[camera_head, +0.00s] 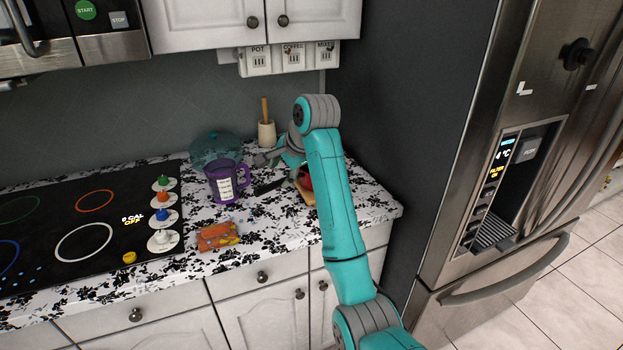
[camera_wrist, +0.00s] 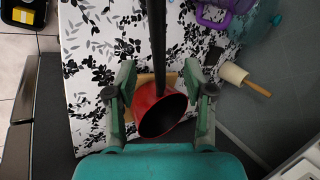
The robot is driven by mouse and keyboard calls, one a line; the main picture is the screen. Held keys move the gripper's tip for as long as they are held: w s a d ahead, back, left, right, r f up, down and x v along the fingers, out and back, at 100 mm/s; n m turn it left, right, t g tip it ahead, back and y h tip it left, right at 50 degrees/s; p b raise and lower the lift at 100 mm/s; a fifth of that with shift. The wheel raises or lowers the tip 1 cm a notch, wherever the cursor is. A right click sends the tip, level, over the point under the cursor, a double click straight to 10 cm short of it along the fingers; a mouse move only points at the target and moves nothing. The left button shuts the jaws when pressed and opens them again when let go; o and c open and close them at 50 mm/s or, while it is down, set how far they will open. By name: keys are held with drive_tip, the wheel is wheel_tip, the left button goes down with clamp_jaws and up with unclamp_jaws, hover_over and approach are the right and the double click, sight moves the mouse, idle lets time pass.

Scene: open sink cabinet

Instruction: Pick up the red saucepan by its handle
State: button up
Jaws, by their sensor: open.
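The red saucepan (camera_wrist: 158,112) is in the lower middle of the wrist view, its dark opening facing the camera. Its long black handle (camera_wrist: 157,45) runs up to the top edge of that view. My gripper (camera_wrist: 160,70) is open, with one finger on each side of the pan and handle; whether either finger touches them is unclear. In the head view only a small red part of the saucepan (camera_head: 306,180) shows, the rest hidden behind my arm. There my gripper (camera_head: 268,158) is partly hidden over the counter.
A wooden board (camera_head: 306,195) lies by the saucepan. A purple measuring jug (camera_head: 226,184), a teal glass vessel (camera_head: 213,148) and a utensil crock (camera_head: 266,134) stand to the left. An orange packet (camera_head: 217,236) lies in front. The fridge (camera_head: 545,110) stands right.

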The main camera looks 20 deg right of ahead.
sight(276, 184)
drive_tip(key=shift+x, duration=3.9)
drive_tip(key=shift+d+f, duration=0.1)
drive_tip(key=shift+d, duration=0.05)
drive_tip(key=shift+c, duration=0.3)
clamp_jaws()
